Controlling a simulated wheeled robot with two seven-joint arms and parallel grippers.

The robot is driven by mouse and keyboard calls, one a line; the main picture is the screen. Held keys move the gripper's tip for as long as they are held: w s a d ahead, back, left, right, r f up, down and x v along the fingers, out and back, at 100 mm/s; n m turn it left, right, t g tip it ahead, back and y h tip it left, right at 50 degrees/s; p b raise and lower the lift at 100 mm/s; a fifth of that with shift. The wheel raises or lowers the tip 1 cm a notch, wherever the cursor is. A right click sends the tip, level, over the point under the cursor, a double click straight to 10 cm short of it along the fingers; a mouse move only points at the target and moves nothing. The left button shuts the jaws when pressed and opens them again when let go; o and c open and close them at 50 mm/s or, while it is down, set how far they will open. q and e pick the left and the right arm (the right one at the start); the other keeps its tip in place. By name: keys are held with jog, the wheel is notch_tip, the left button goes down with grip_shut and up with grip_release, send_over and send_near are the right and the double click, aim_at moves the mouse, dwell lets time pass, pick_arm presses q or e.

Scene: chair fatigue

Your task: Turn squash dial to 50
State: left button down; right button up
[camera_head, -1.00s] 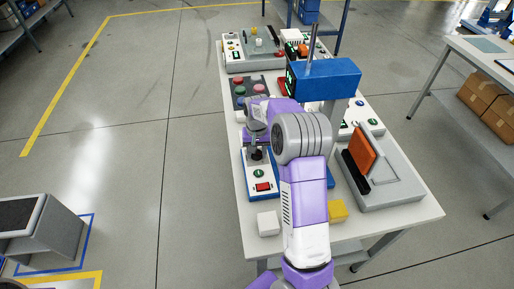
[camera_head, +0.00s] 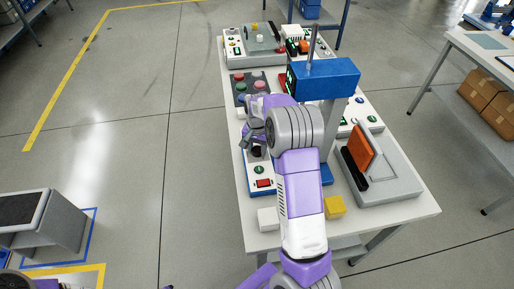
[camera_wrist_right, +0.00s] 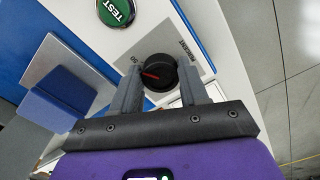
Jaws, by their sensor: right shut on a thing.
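The squash dial is a round black knob (camera_wrist_right: 158,72) with a red pointer line, on a grey plate of a white and blue panel. In the right wrist view the red line points to the left, close below the printed 50; PERCENT is printed on the other side. My right gripper (camera_wrist_right: 159,88) has a finger on either side of the knob and is shut on it. In the head view my right gripper (camera_head: 250,138) is over the blue-edged control box (camera_head: 250,185), partly hiding the dial. My left gripper is not in view.
A green TEST button (camera_wrist_right: 115,10) is beside the dial. A blue-headed device (camera_head: 325,78) and a grey fixture with an orange plate (camera_head: 361,150) stand to the right.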

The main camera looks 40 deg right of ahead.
aim_at(257, 150)
jog(key=o, duration=1.1)
jog(key=shift+c, duration=0.2)
jog(key=shift+r, duration=0.1)
notch_tip(257, 150, up, 8)
jog(key=shift+f+p, duration=0.25)
jog(key=shift+p, duration=0.45)
jog(key=shift+f, duration=0.1)
